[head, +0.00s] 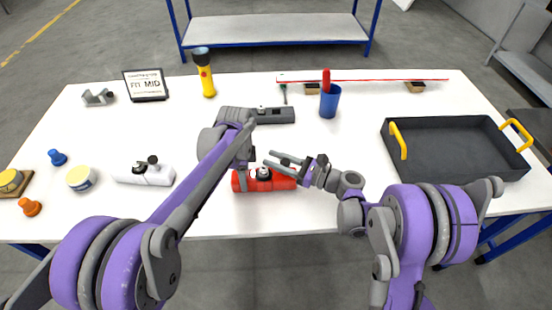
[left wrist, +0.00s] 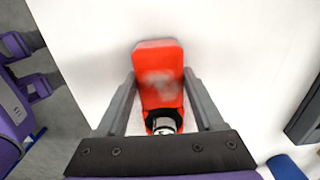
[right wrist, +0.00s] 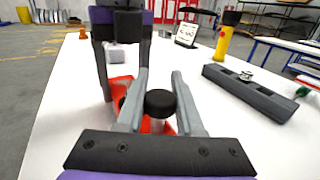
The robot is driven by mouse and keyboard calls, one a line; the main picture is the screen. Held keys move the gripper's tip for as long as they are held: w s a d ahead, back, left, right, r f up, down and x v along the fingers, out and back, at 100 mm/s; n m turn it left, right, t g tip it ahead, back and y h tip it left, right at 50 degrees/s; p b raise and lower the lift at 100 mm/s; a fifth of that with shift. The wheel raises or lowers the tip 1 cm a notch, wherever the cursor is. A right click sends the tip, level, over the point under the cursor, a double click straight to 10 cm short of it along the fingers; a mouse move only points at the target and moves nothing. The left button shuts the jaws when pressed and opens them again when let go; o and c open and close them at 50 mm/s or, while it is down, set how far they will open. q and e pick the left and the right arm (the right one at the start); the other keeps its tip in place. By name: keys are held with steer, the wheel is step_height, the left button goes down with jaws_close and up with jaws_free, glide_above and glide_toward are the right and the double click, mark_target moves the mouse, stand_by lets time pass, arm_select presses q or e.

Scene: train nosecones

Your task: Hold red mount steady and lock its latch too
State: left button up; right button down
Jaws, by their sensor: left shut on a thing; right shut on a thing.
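The red mount (head: 279,181) lies on the white table near its front edge. My left gripper (head: 243,178) comes down on the mount's left part and is shut on its body. In the left wrist view the mount (left wrist: 158,70) sits between both fingers, its top blurred. My right gripper (head: 270,161) reaches in from the right at the mount's latch (head: 263,173). In the right wrist view the latch's black knob (right wrist: 160,102) sits between the fingers, which are shut on it. My fingers hide part of the mount, and I cannot tell the latch's exact position.
A white mount (head: 130,174) lies to the left and a dark grey mount (head: 275,115) behind. A yellow flashlight (head: 207,80), a blue cup (head: 330,101) and a sign (head: 146,85) stand farther back. A black tray (head: 455,150) sits at the right.

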steer(key=n+g, duration=0.1)
steer(key=g, duration=0.1)
steer(key=n+g+y, duration=0.1)
steer(key=n+g, duration=0.1)
steer(key=s+n+g+y, duration=0.1)
steer(key=g, duration=0.1)
steer(key=shift+a+g, duration=0.15)
steer(key=shift+g, duration=0.15)
steer(key=shift+s+n+g, duration=0.2)
steer(key=shift+n+g, duration=0.6)
steer(key=shift+g, duration=0.35)
steer(key=shift+s+n+g, duration=0.2)
steer(key=shift+n+g, duration=0.6)
steer(key=shift+g, duration=0.3)
steer(key=shift+s+n+g, duration=0.2)
steer(key=shift+n+g, duration=0.6)
steer(key=shift+g, duration=0.35)
steer(key=c, duration=0.5)
jaws_free()
steer(key=shift+c, duration=0.2)
step_height(320, 180, up, 10)
